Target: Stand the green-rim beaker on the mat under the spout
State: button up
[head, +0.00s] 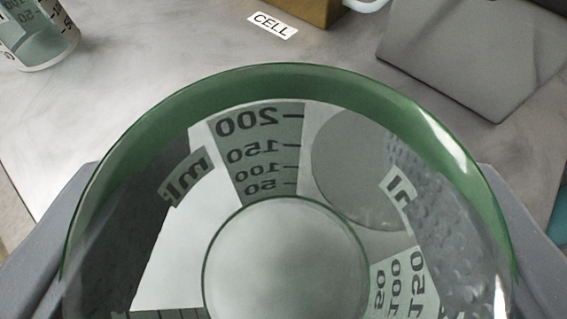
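The green-rim beaker (275,76) fills the lower middle of the head view, seen from above into its open mouth. It is clear, looks empty, and has mirrored ml scales on its wall. My gripper (288,190) has one grey finger on each side of it. The textured finger pads show through the glass close against the wall, and the gripper looks shut on the beaker. A grey round patch (362,165) shows through the glass; I cannot tell whether it is the mat. I cannot make out the spout. Whether the beaker's base touches the table is unclear.
Another marked beaker (40,45) stands at the upper left, cut by the frame. A brown block (308,8) stands behind a CELL label (272,25) at the top. A flat grey slab (470,55) lies at the upper right. The pale table (170,55) between them is clear.

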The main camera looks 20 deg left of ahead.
aim_at(328, 179)
jog(key=f, duration=0.1)
jog(key=w+f, duration=0.1)
jog(key=shift+w+d+f+b, duration=0.25)
jog(key=shift+d+f+b, duration=0.05)
jog(key=shift+f, duration=0.1)
jog(key=shift+w+r+p, duration=0.2)
jog(key=shift+w+p, duration=0.1)
jog(key=shift+p, duration=0.05)
jog(key=shift+w+d+f+p, duration=0.1)
jog(key=shift+w+d+p, duration=0.2)
jog(key=shift+w, duration=0.2)
jog(key=shift+w+d+f+p, duration=0.1)
jog(key=shift+w+d+p, duration=0.05)
jog(key=shift+w+p, duration=0.3)
jog(key=shift+w+d+r+p, duration=0.1)
jog(key=shift+w+p, duration=0.15)
jog(key=shift+w, duration=0.15)
jog(key=shift+w+d+r+p, duration=0.1)
jog(key=shift+w+p, duration=0.15)
jog(key=shift+w, duration=0.1)
jog(key=shift+w+d+f+p, duration=0.1)
jog(key=shift+w+d+p, duration=0.15)
jog(key=shift+w+p, duration=0.4)
jog(key=shift+w+d+f+p, duration=0.1)
jog(key=shift+w+d+p, duration=0.15)
jog(key=shift+w+p, duration=0.4)
jog(key=shift+w+d+f+p, duration=0.1)
jog(key=shift+w+d+p, duration=0.15)
jog(key=shift+w+p, duration=0.35)
